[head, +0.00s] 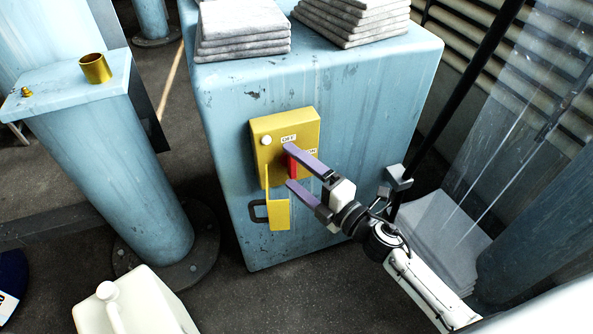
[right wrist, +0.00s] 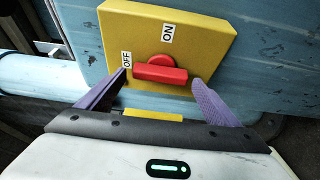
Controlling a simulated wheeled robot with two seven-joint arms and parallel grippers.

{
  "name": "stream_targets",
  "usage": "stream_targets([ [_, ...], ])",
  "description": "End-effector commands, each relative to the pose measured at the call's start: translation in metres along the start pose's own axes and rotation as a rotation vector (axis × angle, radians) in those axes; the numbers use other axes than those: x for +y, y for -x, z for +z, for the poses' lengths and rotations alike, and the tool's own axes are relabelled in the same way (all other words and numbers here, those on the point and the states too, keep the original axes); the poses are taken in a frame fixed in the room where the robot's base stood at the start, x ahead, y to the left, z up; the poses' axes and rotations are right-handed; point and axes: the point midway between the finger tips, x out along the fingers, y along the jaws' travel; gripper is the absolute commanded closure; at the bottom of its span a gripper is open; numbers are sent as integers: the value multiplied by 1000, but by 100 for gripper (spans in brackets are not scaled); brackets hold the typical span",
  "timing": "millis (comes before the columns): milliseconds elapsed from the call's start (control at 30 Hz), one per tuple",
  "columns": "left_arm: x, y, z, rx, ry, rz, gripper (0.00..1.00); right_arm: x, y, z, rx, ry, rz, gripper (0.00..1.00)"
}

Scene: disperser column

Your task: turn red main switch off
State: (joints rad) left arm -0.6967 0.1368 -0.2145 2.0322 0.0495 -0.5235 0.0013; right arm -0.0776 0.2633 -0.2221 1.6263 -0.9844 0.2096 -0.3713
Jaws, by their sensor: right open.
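The yellow switch box (head: 308,126) is on the front of the light blue cabinet. Its red switch handle (head: 292,166) lies upright in the head view, one end towards the OFF label (head: 288,139); the ON label (head: 311,153) is to the right. In the right wrist view the red handle (right wrist: 160,72) lies crosswise, its left end by the OFF label (right wrist: 127,59), with the ON label (right wrist: 167,32) above. My right gripper (head: 289,166) is open, its purple fingers at the two ends of the handle; contact is unclear. My left gripper is not in view.
A yellow flap (head: 279,214) hangs below the box beside a dark cabinet handle (head: 257,212). A blue pillar (head: 110,150) and a white canister (head: 145,305) stand left. A dark pole (head: 465,80) rises right.

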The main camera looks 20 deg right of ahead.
Motion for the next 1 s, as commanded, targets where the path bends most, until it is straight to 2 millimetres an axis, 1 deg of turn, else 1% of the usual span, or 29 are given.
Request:
stream_targets([
  [67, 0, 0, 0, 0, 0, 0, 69, 0, 2, 0, 0, -1, 0, 15],
  [167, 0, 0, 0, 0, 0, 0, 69, -1, 13, 0, 0, -1, -2, 15],
  [267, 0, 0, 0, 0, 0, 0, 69, -1, 31, 0, 1, 0, -3, 15],
  [400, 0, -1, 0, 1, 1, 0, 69, -2, 60, -1, 0, -1, -4, 15],
  [500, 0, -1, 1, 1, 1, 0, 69, -1, 78, 0, 0, -1, -3, 15],
  [600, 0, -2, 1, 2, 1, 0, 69, -1, 91, 0, 0, -1, -2, 15],
  [767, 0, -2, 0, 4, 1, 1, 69, 0, 102, 0, -1, 0, -1, 15],
  [1000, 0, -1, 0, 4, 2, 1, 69, 0, 103, 0, 0, 1, 0, 15],
])
